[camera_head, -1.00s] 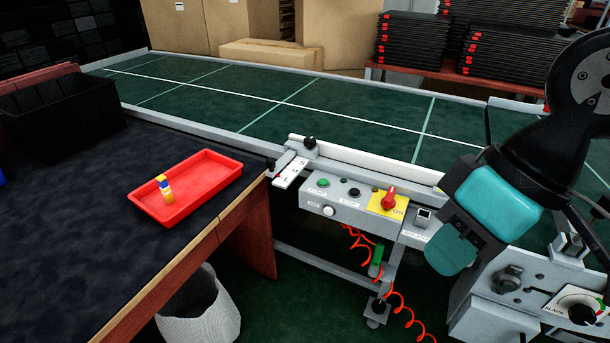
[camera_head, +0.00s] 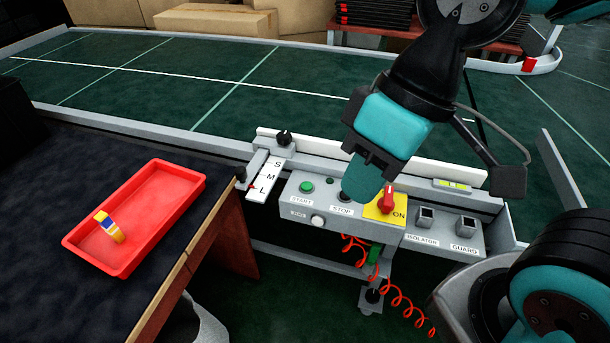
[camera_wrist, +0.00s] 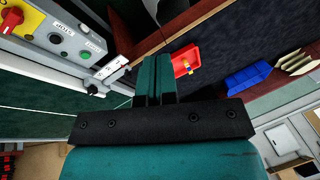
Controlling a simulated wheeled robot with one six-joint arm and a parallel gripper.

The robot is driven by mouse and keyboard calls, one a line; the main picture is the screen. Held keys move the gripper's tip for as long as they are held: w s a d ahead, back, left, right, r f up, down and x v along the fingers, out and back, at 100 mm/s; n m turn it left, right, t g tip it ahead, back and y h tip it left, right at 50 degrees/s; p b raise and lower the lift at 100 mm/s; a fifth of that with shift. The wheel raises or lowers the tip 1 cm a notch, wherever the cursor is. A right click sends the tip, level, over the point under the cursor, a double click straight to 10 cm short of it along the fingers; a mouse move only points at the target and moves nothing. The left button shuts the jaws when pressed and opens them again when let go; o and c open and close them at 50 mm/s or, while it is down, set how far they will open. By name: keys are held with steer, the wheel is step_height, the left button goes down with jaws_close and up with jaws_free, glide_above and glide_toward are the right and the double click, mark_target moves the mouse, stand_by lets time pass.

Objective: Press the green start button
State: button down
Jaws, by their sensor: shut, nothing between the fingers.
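The green start button (camera_head: 306,187) sits above the START label on the grey control box (camera_head: 285,205). It also shows in the wrist view (camera_wrist: 85,54) at the upper left, left of the fingers. My gripper (camera_head: 358,192) is shut and empty, its teal fingers pointing down. In the head view it appears to the right of the green button, apart from it and partly covering the dark stop button (camera_head: 344,196). The shut fingers also show in the wrist view (camera_wrist: 156,75).
A red knob (camera_head: 388,197) on a yellow plate stands just right of my fingers. A white knob (camera_head: 318,220) is below the green button. A size-marked S M L slider (camera_head: 268,178) is at the left. A red tray (camera_head: 190,190) with a small yellow-blue item lies on the table.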

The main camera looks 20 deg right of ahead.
steer(key=n+t+y+p, duration=0.1)
steer(key=n+t+p, duration=0.2)
steer(key=n+t, duration=0.55)
glide_above(306, 187)
step_height(306, 187, down, 21)
steer(key=shift+r+n+g, duration=0.15)
steer(key=shift+n+g, duration=0.2)
steer(key=shift+g, duration=0.1)
step_height(306, 187, down, 8)
steer(key=b, duration=0.6)
steer(key=shift+f+b, duration=0.35)
steer(key=shift+f, duration=0.1)
